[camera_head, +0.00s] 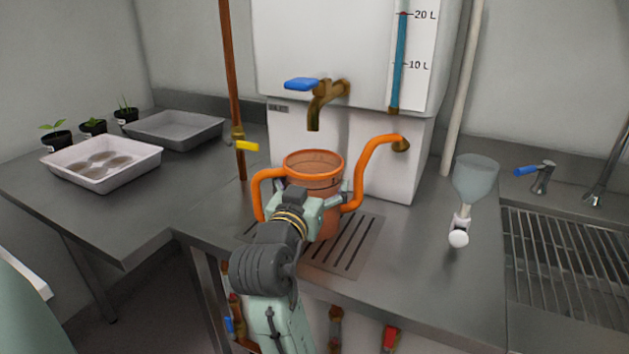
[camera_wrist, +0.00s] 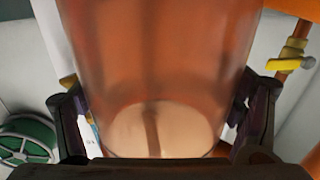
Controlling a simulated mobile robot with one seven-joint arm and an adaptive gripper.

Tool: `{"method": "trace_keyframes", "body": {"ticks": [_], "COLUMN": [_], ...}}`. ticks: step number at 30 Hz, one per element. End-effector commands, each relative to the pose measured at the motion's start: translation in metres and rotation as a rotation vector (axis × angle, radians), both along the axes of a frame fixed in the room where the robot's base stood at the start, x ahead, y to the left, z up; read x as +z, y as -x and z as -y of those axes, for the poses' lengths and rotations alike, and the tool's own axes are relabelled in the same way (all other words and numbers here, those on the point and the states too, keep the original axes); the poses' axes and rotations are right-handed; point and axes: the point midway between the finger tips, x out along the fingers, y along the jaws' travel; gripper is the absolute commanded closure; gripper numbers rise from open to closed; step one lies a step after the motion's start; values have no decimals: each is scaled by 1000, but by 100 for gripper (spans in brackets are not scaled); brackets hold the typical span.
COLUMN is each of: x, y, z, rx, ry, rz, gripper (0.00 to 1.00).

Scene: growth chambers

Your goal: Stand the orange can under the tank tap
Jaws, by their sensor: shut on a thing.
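The orange can (camera_head: 314,166) is see-through, with a handle on its left and a long curved spout on its right ending in a brown rose. It looks upright, over the slotted drain grate (camera_head: 350,255) in front of the tank. The brass tank tap (camera_head: 318,105) with a blue lever is above and slightly behind the can's open top. My gripper (camera_head: 318,200) is shut on the can from the front. The wrist view shows the can's body (camera_wrist: 155,60) between both fingers. My arm hides the can's base, so I cannot tell whether it touches the grate.
The white tank (camera_head: 350,45) stands behind the can, with a level gauge. A brown pipe with a yellow valve (camera_head: 246,145) is left. Trays (camera_head: 100,178) and potted seedlings sit left.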

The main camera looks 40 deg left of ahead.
Motion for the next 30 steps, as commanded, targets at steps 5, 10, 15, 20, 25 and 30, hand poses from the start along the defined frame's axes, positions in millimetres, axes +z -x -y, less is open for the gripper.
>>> {"method": "trace_keyframes", "body": {"ticks": [5,10,15,20,25,30], "x": [1,-3,-3,-3,-3,4], "y": [0,0,0,0,0,0], "z": [0,0,0,0,0,0], "rx": [-1,-1,-1,-1,-1,-1], "ry": [-2,-2,-1,-1,-1,-2], "rz": [2,1,1,1,1,1], "gripper": [47,47,6,0,0,0]}}
